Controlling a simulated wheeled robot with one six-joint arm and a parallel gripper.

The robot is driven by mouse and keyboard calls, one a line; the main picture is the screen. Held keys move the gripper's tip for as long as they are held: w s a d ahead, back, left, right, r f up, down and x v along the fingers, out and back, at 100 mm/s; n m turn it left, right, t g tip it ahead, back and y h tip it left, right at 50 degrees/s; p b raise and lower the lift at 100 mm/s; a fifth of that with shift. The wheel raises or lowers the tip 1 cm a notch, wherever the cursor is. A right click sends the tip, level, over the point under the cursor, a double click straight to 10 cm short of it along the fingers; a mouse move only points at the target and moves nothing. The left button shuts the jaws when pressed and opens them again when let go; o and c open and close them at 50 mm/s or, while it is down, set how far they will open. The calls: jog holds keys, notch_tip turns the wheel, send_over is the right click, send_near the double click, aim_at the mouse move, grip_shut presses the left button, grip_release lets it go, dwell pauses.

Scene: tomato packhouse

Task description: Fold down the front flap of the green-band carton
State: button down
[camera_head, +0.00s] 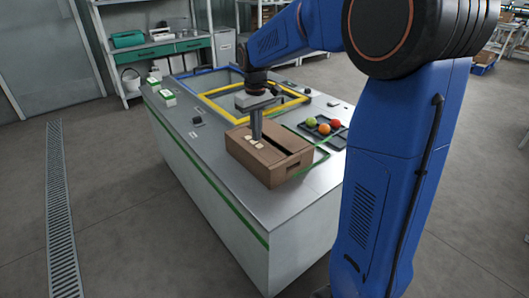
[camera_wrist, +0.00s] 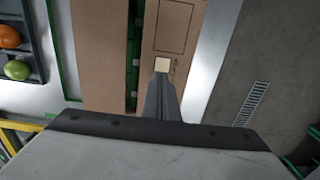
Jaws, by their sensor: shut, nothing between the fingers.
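The brown carton (camera_head: 262,166) sits on the metal-topped bench, with green lines on the bench around it. Its top shows two brown panels with a dark slot between them. In the wrist view, the left panel (camera_wrist: 98,50) and right panel (camera_wrist: 180,32) flank a narrow gap with green in it. The right panel has a printed rectangle and a pale square. My gripper (camera_head: 256,137) is shut and empty, pointing down at the carton top. In the wrist view its fingertips (camera_wrist: 162,76) are over the right panel by the pale square; contact cannot be told.
A dark tray (camera_head: 324,131) with tomatoes stands right of the carton. A yellow frame (camera_head: 215,110) lies on the bench behind it. Small green-and-white items (camera_head: 168,97) are at the bench's far left. Clear bench lies left of the carton.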

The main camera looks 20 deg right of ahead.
notch_tip(320, 180, up, 6)
dwell(0.6)
dwell(0.4)
jog(key=s+m+t, duration=0.2)
jog(key=s+t, duration=0.1)
jog(key=s, duration=1.6)
jog(key=s+f+t, duration=0.1)
jog(key=s+f, duration=0.1)
jog(key=s, duration=0.4)
jog(key=s+f+m, duration=0.1)
jog(key=s+f, duration=0.2)
jog(key=s, duration=0.4)
jog(key=shift+s+d+f+t, duration=0.25)
jog(key=shift+d+f+t, duration=0.1)
jog(key=shift+d+t, duration=0.05)
